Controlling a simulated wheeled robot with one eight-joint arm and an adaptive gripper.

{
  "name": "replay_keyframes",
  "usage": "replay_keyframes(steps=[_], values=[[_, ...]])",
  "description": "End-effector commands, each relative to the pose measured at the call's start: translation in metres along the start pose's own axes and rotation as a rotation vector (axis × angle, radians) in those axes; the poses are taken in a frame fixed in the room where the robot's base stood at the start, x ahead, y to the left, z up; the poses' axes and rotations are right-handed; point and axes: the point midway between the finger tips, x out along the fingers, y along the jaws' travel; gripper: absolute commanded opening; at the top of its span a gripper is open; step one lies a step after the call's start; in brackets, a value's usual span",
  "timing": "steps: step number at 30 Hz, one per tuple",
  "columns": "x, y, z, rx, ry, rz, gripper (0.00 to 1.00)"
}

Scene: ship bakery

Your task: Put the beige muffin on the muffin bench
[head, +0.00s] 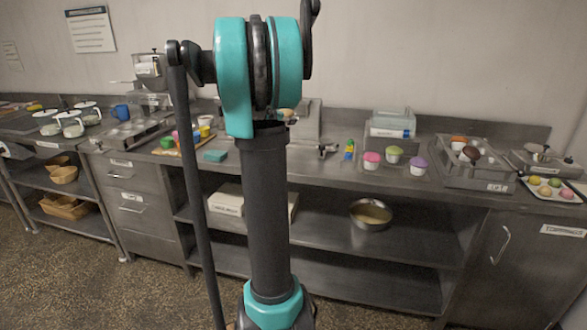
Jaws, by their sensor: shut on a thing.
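My arm stands upright in the middle of the head view and hides what is behind it; I cannot make out my gripper. A small beige rounded thing (286,113) shows just right of my arm's upper joint, mostly covered; I cannot tell whether it is the beige muffin. On the long steel bench (330,172) stand a pink-topped muffin (371,160), a green-topped muffin (393,155) and a purple-topped muffin (418,166), in white cups. No label in view readably names the muffin bench.
A steel tray (450,178) with dark and orange-topped items and a tray of coloured rounds (553,188) stand at the right. Clear boxes (392,122) stand at the back. A round pan (371,214) sits on the lower shelf. Floor is open in front.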

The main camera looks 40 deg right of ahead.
Motion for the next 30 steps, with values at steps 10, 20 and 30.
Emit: replay_keyframes(steps=[10,20,30], values=[[0.015,-0.028,0.016,0.05,-0.027,-0.047,0.41],[0.04,-0.055,-0.056,0.049,-0.027,-0.046,0.41],[0.058,-0.075,-0.106,0.048,-0.027,-0.045,0.41]])
